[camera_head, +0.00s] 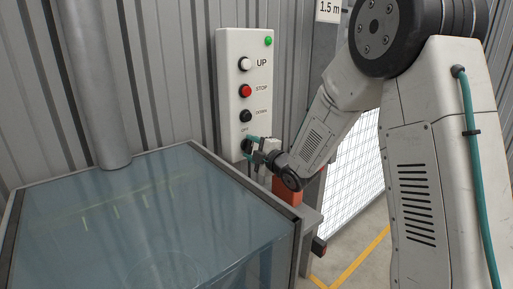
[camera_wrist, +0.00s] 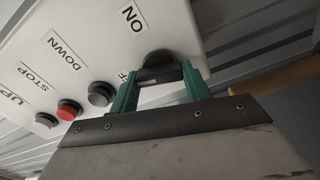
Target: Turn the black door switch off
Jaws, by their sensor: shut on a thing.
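The black door switch (camera_head: 246,147) is a round rotary knob at the bottom of a white control box (camera_head: 231,77) on the wall. It also shows in the wrist view (camera_wrist: 158,58), with ON printed above it and an OFF label partly hidden at its left. My gripper (camera_head: 254,145) reaches it from the right. In the wrist view the green fingers of my gripper (camera_wrist: 160,82) are closed on both sides of the knob's dark grip bar. Which label the knob points to cannot be told, as the fingers cover part of it.
Above the switch sit a black DOWN button (camera_head: 246,116), a red STOP button (camera_head: 245,90) and a white UP button (camera_head: 245,64). A green lamp (camera_head: 268,41) is at the top. A glass-topped cabinet (camera_head: 150,225) stands below left. A mesh panel (camera_head: 352,165) is behind my arm.

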